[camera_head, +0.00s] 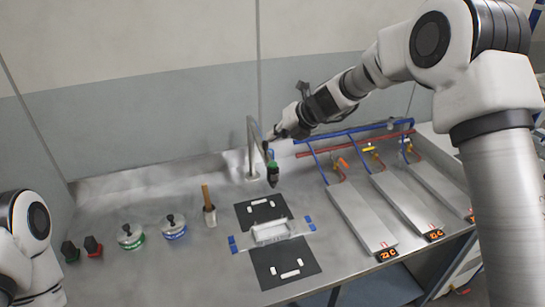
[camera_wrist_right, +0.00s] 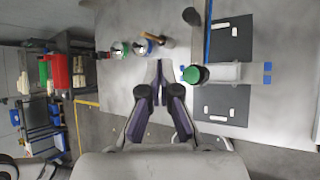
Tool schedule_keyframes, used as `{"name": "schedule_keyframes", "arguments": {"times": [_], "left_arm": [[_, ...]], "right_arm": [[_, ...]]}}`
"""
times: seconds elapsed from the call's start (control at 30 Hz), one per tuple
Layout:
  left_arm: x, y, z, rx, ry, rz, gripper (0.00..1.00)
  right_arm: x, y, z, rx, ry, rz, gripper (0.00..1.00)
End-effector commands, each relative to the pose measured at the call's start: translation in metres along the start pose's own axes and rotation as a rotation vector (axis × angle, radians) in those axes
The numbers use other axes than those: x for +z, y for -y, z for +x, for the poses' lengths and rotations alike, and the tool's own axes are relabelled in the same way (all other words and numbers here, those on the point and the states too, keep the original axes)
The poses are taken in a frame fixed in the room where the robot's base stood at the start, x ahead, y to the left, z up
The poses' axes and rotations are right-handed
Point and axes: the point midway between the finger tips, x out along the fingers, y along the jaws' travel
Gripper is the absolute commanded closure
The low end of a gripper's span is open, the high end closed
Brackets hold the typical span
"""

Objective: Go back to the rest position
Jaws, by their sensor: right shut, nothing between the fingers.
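My right gripper (camera_head: 273,135) is at the end of my right arm, raised above the counter in the head view. In the right wrist view the gripper (camera_wrist_right: 159,66) has its dark fingers together at the tips, with nothing between them. A dark item with a green top (camera_head: 272,172) shows just below the gripper in the head view. A round green top (camera_wrist_right: 195,75) shows right of the fingers in the wrist view, apart from them. Part of my left arm shows at the lower left of the head view; its gripper is out of frame.
A pale rack (camera_head: 270,232) lies between dark mats (camera_head: 285,266). Long metal troughs (camera_head: 355,215) stand at right, below blue and red pipes. A tap (camera_head: 252,150) rises behind.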

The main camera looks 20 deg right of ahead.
Motion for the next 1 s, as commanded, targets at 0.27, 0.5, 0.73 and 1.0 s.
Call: {"name": "schedule_keyframes", "arguments": {"times": [0.27, 0.5, 0.73, 1.0], "left_arm": [[0.000, 0.000, 0.002, 0.000, 0.001, 0.000, 0.55], [0.000, 0.000, 0.002, 0.000, 0.000, 0.000, 0.55], [0.000, 0.000, 0.002, 0.000, 0.000, 0.000, 0.55], [0.000, 0.000, 0.001, 0.000, 0.000, 0.000, 0.55]], "right_arm": [[-0.001, 0.001, 0.001, 0.000, 0.000, 0.000, 1.00], [-0.009, 0.007, 0.006, -0.017, -0.014, -0.026, 1.00], [-0.122, 0.092, 0.049, -0.205, -0.252, -0.494, 1.00], [-0.337, 0.202, 0.047, -0.093, -0.817, -1.604, 1.00]]}}
